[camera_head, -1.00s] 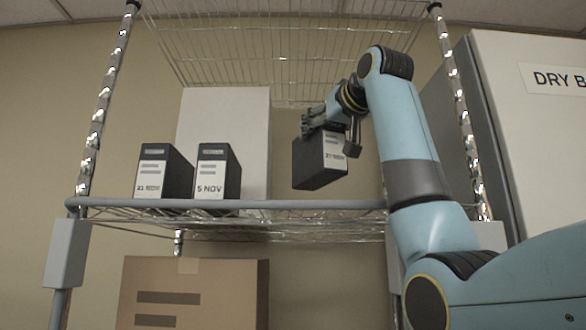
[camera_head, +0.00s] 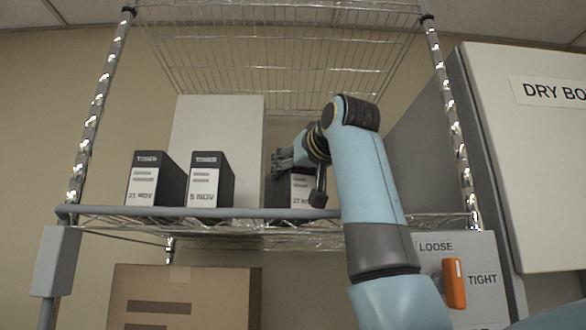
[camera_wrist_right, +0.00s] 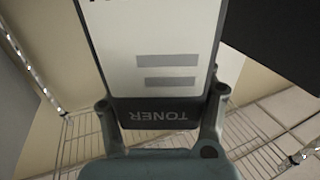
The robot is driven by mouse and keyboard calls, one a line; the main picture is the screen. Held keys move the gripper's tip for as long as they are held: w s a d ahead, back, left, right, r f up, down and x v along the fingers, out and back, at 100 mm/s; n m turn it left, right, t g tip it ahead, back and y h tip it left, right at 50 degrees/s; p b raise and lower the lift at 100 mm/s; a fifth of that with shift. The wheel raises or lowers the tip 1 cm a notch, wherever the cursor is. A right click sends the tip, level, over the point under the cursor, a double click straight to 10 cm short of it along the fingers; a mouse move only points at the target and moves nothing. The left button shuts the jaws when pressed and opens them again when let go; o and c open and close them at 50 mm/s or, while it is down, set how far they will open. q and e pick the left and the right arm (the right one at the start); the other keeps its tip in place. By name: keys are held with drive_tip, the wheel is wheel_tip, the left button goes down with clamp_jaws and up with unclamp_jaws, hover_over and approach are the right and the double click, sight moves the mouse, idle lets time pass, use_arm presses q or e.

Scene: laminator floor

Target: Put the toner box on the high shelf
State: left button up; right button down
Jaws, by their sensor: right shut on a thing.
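The toner box (camera_head: 300,187) is dark with a white date label. My right gripper (camera_head: 298,172) is shut on its top, with one finger on each side. In the right wrist view the toner box (camera_wrist_right: 155,65) shows its white label and the word TONER, upside down, between the fingers. The box is upright at the level of the wire shelf (camera_head: 250,213), right of two similar boxes. I cannot tell whether its base touches the shelf, as the front rail hides it. My left gripper is not in view.
Two toner boxes, the left one (camera_head: 157,180) and the right one (camera_head: 210,180), stand on the shelf. A white panel (camera_head: 215,140) is behind them. A wire shelf (camera_head: 285,60) is above, a cardboard box (camera_head: 185,295) below. An orange handle (camera_head: 454,284) and a dry cabinet (camera_head: 530,170) are at right.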

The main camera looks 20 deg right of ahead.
drive_tip(key=shift+c, duration=1.4)
unclamp_jaws()
drive_tip(key=s+b, duration=0.1)
drive_tip(key=s, duration=1)
drive_tip(key=shift+d, duration=0.4)
drive_tip(key=shift+f, duration=0.1)
